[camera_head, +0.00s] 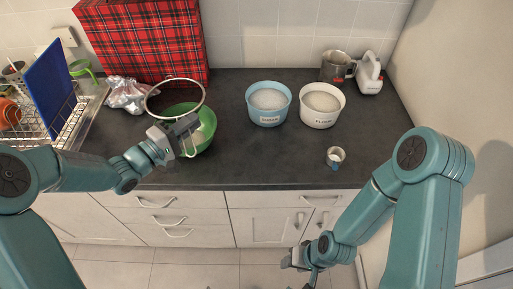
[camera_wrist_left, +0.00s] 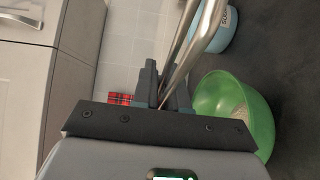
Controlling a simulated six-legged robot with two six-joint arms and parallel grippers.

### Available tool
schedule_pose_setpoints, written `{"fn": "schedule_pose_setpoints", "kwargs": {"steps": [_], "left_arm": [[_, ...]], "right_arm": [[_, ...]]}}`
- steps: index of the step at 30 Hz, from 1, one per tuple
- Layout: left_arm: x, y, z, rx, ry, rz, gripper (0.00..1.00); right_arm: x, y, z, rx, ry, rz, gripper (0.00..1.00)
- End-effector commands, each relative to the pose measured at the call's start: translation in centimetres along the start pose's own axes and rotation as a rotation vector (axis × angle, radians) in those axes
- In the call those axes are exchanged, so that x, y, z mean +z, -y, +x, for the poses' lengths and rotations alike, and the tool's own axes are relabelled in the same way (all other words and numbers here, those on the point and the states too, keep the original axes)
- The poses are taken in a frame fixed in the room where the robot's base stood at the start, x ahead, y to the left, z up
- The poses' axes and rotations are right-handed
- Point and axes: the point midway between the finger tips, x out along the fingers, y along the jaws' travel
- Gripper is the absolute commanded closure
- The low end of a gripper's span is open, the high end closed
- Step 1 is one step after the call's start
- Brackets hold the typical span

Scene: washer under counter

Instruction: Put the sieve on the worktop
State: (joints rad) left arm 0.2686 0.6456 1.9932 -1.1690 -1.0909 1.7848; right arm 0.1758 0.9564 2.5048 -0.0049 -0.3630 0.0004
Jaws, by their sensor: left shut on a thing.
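The sieve (camera_head: 204,93) is a thin metal ring with a mesh that hardly shows. My left gripper (camera_head: 184,132) is shut on its handle, and the ring overlaps the back of the green bowl (camera_head: 206,118) in the head view. How high the sieve is above the bowl is hard to tell. In the left wrist view the metal handle (camera_wrist_left: 201,38) runs up from between the fingers of the left gripper (camera_wrist_left: 165,88). The dark worktop (camera_head: 260,160) lies under the bowl.
A blue sugar tub (camera_head: 268,119), a white flour tub (camera_head: 319,121), a metal jug (camera_head: 334,67) and a white bottle (camera_head: 370,76) stand to the right. A small cup (camera_head: 335,157) is near the front edge. The dish rack (camera_head: 45,128) is left. The front middle worktop is clear.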

Motion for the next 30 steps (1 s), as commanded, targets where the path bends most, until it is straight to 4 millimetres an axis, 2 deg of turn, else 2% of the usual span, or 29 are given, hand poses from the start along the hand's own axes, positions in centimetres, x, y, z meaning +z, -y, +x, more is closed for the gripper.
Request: {"fn": "schedule_pose_setpoints", "kwargs": {"steps": [1,5,8,11,15,18,22,26,30], "left_arm": [[0.5,0.3,0.7,0.004,0.011,0.006,1.00],[2.1,-0.1,2.4,0.006,0.042,0.007,1.00],[4.3,-0.7,4.2,0.008,0.081,0.010,1.00],[7.8,-1.7,6.2,0.010,0.141,0.011,1.00],[13.9,-3.9,8.3,0.010,0.248,0.011,1.00],[17.4,-5.2,8.8,0.009,0.312,0.009,1.00],[20.2,-6.0,9.0,0.005,0.362,0.004,1.00],[21.2,-5.0,9.2,0.000,0.380,-0.001,1.00],[21.2,-1.2,9.2,-0.004,0.381,-0.004,1.00]], "right_arm": [[0.0,-0.4,1.2,0.000,0.001,0.000,0.54],[0.0,-1.1,3.0,0.000,0.001,0.000,0.54],[-0.1,-1.9,5.2,0.000,0.001,0.000,0.54],[-0.1,-2.9,7.9,0.000,0.001,0.000,0.54],[-0.2,-4.1,11.4,0.000,0.002,0.000,0.54],[-0.2,-4.6,12.8,0.000,0.001,0.000,0.54],[-0.2,-4.9,13.7,0.000,0.001,0.000,0.54],[-0.2,-5.1,14.2,0.000,0.001,0.000,0.54],[-0.3,-5.5,15.4,0.000,0.001,0.000,0.54]]}}
